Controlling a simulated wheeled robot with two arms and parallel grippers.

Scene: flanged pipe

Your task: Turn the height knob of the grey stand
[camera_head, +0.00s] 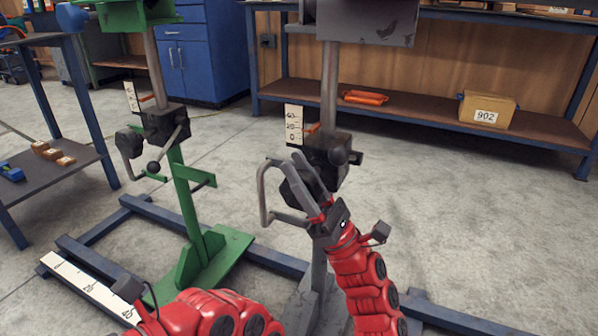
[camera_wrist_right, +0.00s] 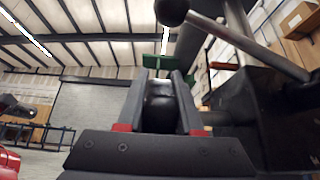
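The grey stand (camera_head: 328,88) is at the middle of the head view, with a black clamp block (camera_head: 328,152) on its post. A black height knob (camera_head: 291,190) sticks out at the block's left side. My right gripper (camera_head: 300,176) reaches up to it from below right, one finger on each side. In the right wrist view the dark knob (camera_wrist_right: 160,106) fills the space between the fingertips, with no clear gap on either side. The fingers hide its edges.
A bent grey handle (camera_head: 264,192) hangs just left of the knob. A black ball on a lever (camera_wrist_right: 172,10) is close above the fingers in the wrist view. A similar green stand (camera_head: 188,195) stands to the left.

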